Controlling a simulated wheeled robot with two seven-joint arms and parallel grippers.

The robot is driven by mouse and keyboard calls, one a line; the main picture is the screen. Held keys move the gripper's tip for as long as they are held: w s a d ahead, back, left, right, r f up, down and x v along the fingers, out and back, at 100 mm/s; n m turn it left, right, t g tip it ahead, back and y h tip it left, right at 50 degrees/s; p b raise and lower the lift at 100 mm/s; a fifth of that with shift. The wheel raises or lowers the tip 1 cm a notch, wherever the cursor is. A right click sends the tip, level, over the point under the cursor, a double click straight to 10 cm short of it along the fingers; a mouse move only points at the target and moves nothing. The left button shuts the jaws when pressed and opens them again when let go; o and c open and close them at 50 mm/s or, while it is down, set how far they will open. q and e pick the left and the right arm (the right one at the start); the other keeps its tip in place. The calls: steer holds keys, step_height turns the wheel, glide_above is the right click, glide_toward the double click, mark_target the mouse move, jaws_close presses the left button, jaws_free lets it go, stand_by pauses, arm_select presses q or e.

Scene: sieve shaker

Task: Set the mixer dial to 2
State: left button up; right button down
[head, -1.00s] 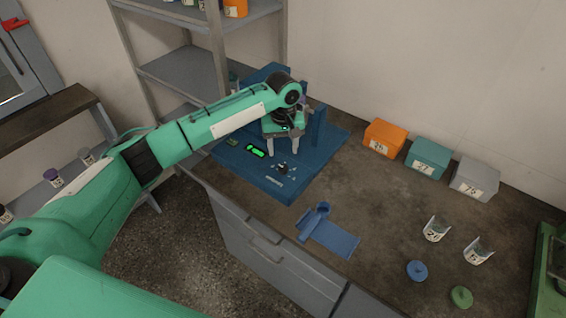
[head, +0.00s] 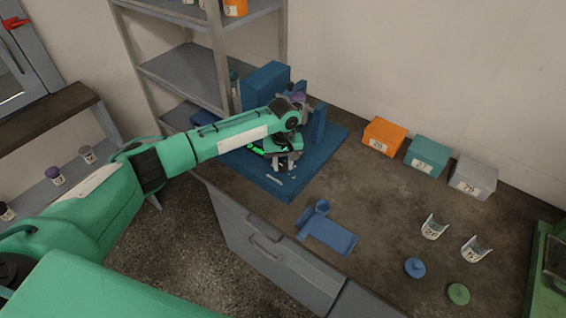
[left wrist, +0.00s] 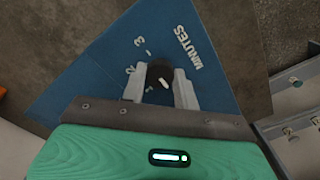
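The mixer (head: 318,165) is a blue machine with a flat base on the bench at the back. Its black dial (left wrist: 160,73) with a white pointer mark shows in the left wrist view, near white digits 2 and 3 and the word MINUTES. My left gripper (left wrist: 160,80) points down over the panel with one finger on each side of the dial. In the head view my left gripper (head: 283,163) hides the dial. The pointer's exact setting is hard to read. My right gripper is out of view.
Orange (head: 384,136), teal (head: 427,155) and grey (head: 473,175) boxes stand along the wall. Two clear cups (head: 434,228), a blue lid (head: 414,268) and a green lid (head: 458,294) are at right. A blue holder (head: 328,236) lies before the mixer. Mid-bench is clear.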

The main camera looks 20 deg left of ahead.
arm_select(q)
steer(key=shift+c, duration=0.7)
